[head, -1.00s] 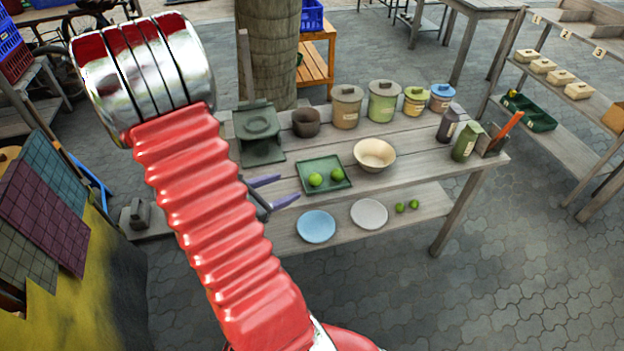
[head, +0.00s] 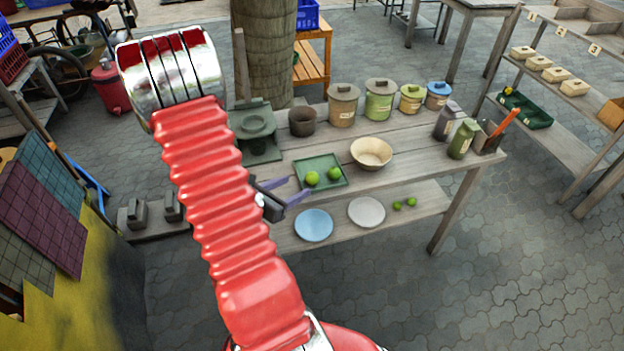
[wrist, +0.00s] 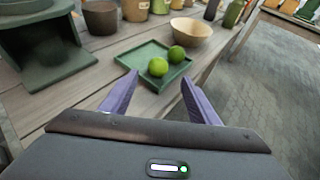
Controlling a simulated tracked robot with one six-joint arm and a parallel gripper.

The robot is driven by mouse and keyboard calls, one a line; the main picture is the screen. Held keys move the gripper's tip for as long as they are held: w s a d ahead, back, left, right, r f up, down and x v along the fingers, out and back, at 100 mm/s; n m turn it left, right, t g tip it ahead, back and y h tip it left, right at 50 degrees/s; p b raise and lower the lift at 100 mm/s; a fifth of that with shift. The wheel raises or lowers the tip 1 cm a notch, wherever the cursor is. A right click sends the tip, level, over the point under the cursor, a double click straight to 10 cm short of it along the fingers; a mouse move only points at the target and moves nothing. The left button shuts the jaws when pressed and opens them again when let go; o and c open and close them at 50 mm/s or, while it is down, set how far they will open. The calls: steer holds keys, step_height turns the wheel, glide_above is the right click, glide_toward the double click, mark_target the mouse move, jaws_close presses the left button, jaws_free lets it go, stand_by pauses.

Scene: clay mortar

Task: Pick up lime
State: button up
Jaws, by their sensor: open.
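Two limes sit side by side on a green square tray (head: 328,162) on the table's upper top. The left lime (head: 312,178) and the right lime (head: 334,174) also show in the wrist view, as the nearer lime (wrist: 158,67) and the farther lime (wrist: 176,55). My gripper (head: 294,189), with purple fingers, is open and empty at the tray's left front. In the wrist view its fingers (wrist: 158,92) stand apart, with the tray ahead of and between them.
A cream bowl (head: 371,154) stands right of the tray. A dark green stand (head: 257,150) and a brown pot (head: 302,121) are behind and left. Lidded jars (head: 380,102) line the back. Blue (head: 314,226) and grey (head: 366,213) plates lie on the lower shelf.

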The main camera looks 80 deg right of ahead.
mark_target(308, 179)
steer(key=shift+x, duration=2.85)
steer(key=shift+f+x, duration=0.1)
steer(key=shift+x, duration=1.2)
steer(key=shift+f+x, duration=0.15)
steer(key=shift+x, duration=1.2)
steer(key=shift+w, duration=0.15)
steer(key=c, duration=1.1)
steer(key=shift+r, duration=0.1)
steer(key=shift+r, duration=4.95)
